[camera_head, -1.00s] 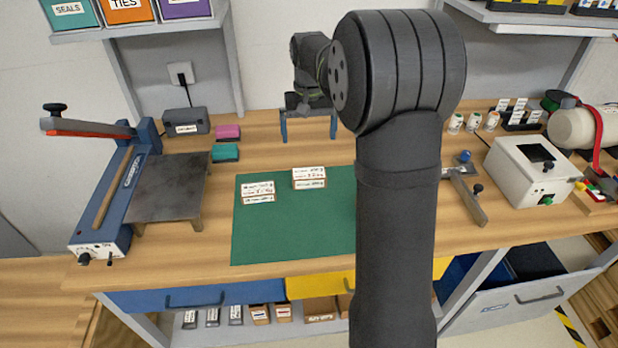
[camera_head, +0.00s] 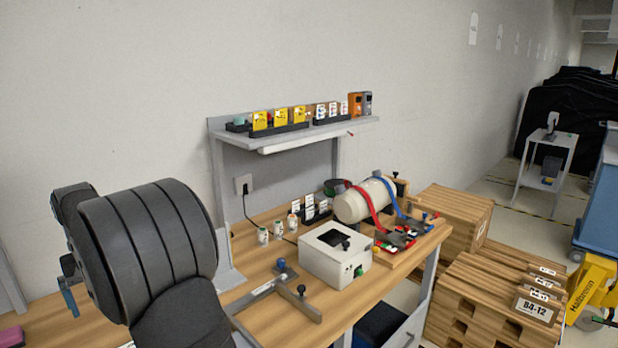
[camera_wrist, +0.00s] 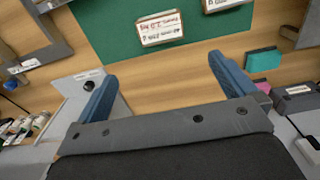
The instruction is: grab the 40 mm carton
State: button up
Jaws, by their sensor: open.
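In the wrist view, a small white-and-brown labelled carton (camera_wrist: 160,28) lies on a green mat (camera_wrist: 100,25), above the gap between my fingers in the picture. A second labelled carton (camera_wrist: 222,4) is cut off by the top edge. I cannot read a 40 mm mark on either. My gripper (camera_wrist: 163,68) has its two blue fingers spread wide, with nothing between them and apart from both cartons. In the head view, only part of my gripper (camera_head: 67,296) shows at the left, and the cartons are not visible.
A teal block (camera_wrist: 263,61) and a dark box (camera_wrist: 296,101) are right of the mat in the wrist view. Wooden crates (camera_head: 495,305) stand to the right.

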jog(key=f, duration=1.3)
jog(key=shift+w, duration=0.3)
jog(key=shift+s+f, duration=0.15)
jog(key=shift+f, duration=1.15)
jog(key=shift+s+f, duration=0.15)
jog(key=shift+f, duration=1.15)
jog(key=c, duration=0.9)
